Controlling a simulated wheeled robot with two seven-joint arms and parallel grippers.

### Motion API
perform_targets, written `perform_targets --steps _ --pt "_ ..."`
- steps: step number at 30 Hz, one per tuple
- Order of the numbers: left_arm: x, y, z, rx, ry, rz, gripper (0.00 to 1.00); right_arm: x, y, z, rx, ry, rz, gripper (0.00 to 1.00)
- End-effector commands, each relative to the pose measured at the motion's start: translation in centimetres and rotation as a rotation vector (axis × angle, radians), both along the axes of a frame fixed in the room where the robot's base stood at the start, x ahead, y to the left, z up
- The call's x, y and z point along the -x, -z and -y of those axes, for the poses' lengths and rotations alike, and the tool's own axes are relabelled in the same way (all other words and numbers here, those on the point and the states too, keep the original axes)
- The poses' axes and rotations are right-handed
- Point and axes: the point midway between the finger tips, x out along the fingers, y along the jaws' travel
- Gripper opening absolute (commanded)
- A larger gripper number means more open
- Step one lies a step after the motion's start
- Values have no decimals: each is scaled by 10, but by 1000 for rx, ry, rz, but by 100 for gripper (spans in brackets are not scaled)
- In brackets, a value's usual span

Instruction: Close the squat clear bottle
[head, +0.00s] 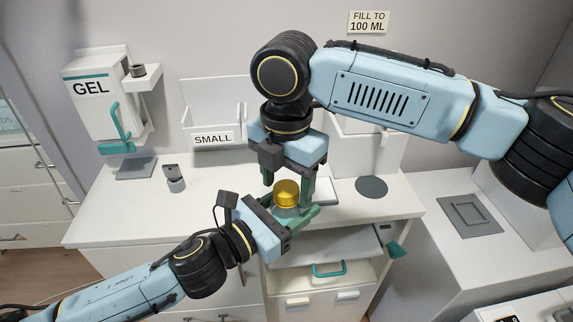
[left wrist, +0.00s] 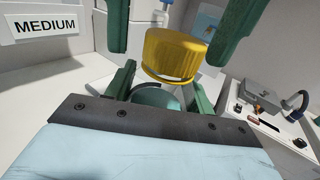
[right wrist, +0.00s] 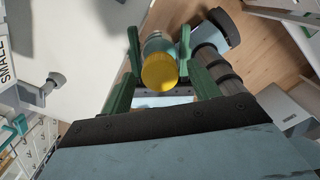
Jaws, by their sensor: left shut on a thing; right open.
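The squat clear bottle (head: 286,211) is pale blue-green and held between the fingers of my left gripper (head: 294,214), above the counter's front edge. The left wrist view shows part of the bottle (left wrist: 158,98) behind the gripper's dark palm edge. A ribbed yellow cap (head: 287,190) is at the bottle's top; it also shows in the left wrist view (left wrist: 174,54) and right wrist view (right wrist: 160,72). I cannot tell whether it is screwed down. My right gripper (head: 288,182) points down from above, open, with its fingers apart on either side of the cap.
A GEL dispenser (head: 92,100) is on the wall at left. A bin labelled SMALL (head: 213,125) stands at the back. A small grey item (head: 174,180) and a dark round pad (head: 371,187) are on the counter. An open drawer (head: 335,247) juts out below the grippers.

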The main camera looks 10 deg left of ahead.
Motion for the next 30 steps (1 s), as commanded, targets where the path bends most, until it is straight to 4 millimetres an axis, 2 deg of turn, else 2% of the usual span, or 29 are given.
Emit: perform_targets --steps 9,20,30 --pt "0 0 0 1 0 1 0 0 3 0 -1 0 0 61" --pt "0 0 0 1 0 1 0 0 2 0 0 0 1 15" --pt "0 0 0 1 0 1 0 0 3 0 1 47 1 13"
